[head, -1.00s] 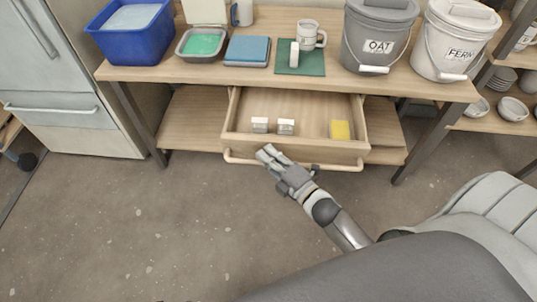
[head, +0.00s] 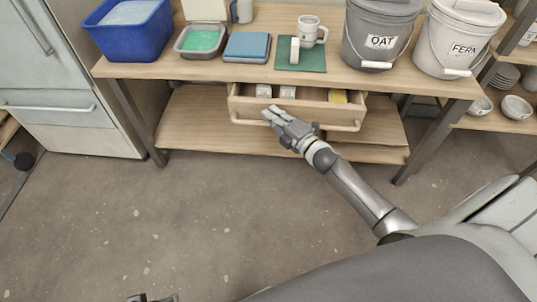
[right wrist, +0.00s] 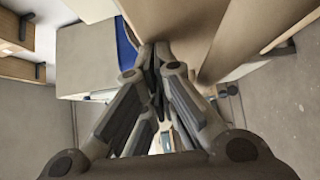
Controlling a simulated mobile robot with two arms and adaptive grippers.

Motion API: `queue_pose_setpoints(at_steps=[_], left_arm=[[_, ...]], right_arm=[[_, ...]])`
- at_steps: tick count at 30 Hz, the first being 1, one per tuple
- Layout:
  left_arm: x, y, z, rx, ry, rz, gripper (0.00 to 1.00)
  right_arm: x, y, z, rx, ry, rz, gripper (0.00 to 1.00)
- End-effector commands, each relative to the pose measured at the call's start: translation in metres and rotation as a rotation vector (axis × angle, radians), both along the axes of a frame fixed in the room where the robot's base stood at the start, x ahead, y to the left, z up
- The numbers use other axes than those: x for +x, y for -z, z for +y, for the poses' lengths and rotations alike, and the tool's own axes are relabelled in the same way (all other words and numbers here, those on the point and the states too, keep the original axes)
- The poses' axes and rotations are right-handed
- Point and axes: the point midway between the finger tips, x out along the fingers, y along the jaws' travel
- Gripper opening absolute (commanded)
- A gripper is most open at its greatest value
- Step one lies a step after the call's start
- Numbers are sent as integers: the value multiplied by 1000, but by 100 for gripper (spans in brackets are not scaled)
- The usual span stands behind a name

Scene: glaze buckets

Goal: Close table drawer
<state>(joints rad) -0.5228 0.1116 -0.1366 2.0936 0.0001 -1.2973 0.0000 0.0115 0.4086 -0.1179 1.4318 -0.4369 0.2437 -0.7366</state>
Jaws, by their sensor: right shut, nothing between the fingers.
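The wooden table drawer (head: 310,111) hangs under the tabletop in the head view and stands partly open. Its bar handle (head: 345,127) runs along the front. Two small white items (head: 264,91) and a yellow item (head: 338,96) show inside at the back. My right gripper (head: 270,113) is shut and empty, with its fingertips at the left part of the drawer front; I cannot tell whether they touch it. Its closed fingers also show in the right wrist view (right wrist: 155,58). A dark piece at the bottom edge appears to be my left gripper (head: 152,298), mostly cut off.
The wooden table (head: 200,73) carries a blue bin (head: 130,35), a tray with green contents (head: 200,42), a blue stack (head: 247,47), a mug (head: 310,30) on a green mat and two buckets (head: 380,40). A lower shelf (head: 200,125) lies below the drawer. The floor in front is clear.

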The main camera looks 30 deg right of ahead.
Motion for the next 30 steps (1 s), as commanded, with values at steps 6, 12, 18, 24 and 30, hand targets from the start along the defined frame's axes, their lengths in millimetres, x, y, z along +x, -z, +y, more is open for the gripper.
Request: queue_pose_setpoints(at_steps=[6,12,18,24,30], left_arm=[[-3,-39,1,-1,-3,-24,89],[-8,-63,3,-1,-4,-35,89],[-10,-73,3,-1,-6,-40,89],[-11,-74,3,-1,-6,-39,89],[-11,-74,3,-1,-6,-39,89]], right_arm=[[29,2,-18,-1,0,-1,0],[43,1,-26,-1,0,-1,0],[48,1,-29,1,-1,0,0],[49,0,-30,1,-1,0,0],[48,0,-30,1,-1,0,0]])
